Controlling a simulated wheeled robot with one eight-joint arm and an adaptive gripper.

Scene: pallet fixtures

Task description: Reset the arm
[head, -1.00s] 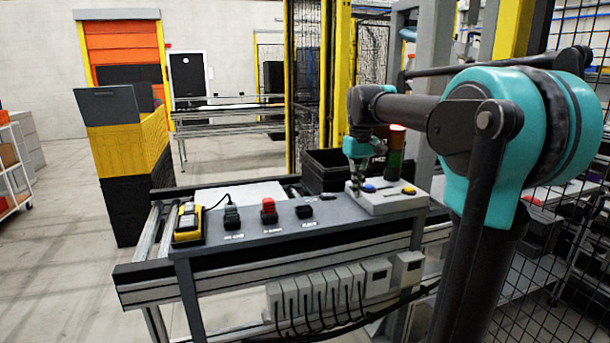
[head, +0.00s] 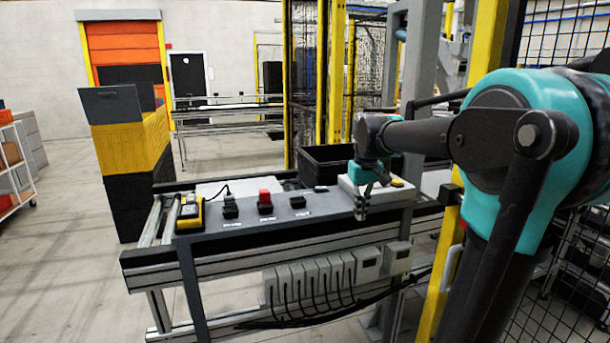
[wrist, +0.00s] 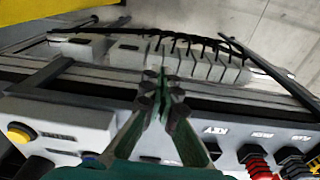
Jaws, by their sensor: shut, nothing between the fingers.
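My gripper (head: 361,205) hangs from my teal and dark grey arm at the right end of the control panel, in front of the light grey button box. In the wrist view, my gripper (wrist: 161,97) shows its two green fingers with dark tips together and nothing between them. The tips are above the panel's front edge in that view. The button box (head: 349,187) is partly hidden behind my gripper. Its yellow button shows in the wrist view (wrist: 19,134).
The grey panel (head: 243,226) carries a red switch (head: 265,198), black switches and a yellow device (head: 189,214). Grey modules with cables (head: 310,282) hang below. A black crate (head: 322,165) stands behind. A yellow post (head: 440,285) and wire fence are at right. Open floor lies left.

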